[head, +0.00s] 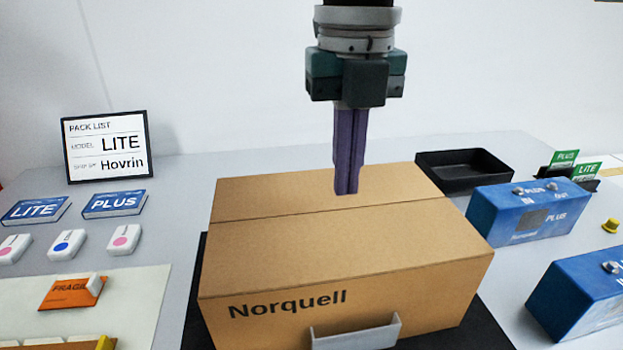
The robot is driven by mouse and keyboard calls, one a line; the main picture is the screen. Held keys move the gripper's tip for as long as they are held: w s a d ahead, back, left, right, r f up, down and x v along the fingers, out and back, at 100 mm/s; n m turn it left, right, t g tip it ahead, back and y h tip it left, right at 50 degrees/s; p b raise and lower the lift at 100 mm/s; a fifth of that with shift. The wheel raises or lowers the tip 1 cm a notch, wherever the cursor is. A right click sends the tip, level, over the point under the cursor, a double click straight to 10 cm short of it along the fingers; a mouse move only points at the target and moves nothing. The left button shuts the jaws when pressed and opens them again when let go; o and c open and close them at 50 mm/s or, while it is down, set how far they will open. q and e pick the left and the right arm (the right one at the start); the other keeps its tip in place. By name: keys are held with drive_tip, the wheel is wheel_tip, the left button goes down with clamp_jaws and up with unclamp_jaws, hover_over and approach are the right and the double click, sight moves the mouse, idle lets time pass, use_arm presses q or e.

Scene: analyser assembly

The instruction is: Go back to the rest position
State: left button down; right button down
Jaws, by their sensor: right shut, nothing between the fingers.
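My right gripper (347,190) hangs down from the top centre of the head view with its purple fingers pressed together and nothing between them. Its fingertips appear over the top of a closed cardboard box (330,240) marked "Norquell". I cannot tell whether the tips touch the lid. The box has a grey handle-like piece (356,334) at the lower front and sits on a black mat (196,322). My left gripper is not in view.
A pack list sign (106,147) stands at the back left, with LITE (35,209) and PLUS (114,203) blocks before it. An orange FRAGILE label (66,293) lies front left. A black tray (464,170) and blue units (530,212) (585,293) are on the right.

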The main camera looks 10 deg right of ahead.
use_arm(q)
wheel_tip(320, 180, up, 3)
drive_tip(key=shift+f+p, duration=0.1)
drive_tip(key=shift+p, duration=0.8)
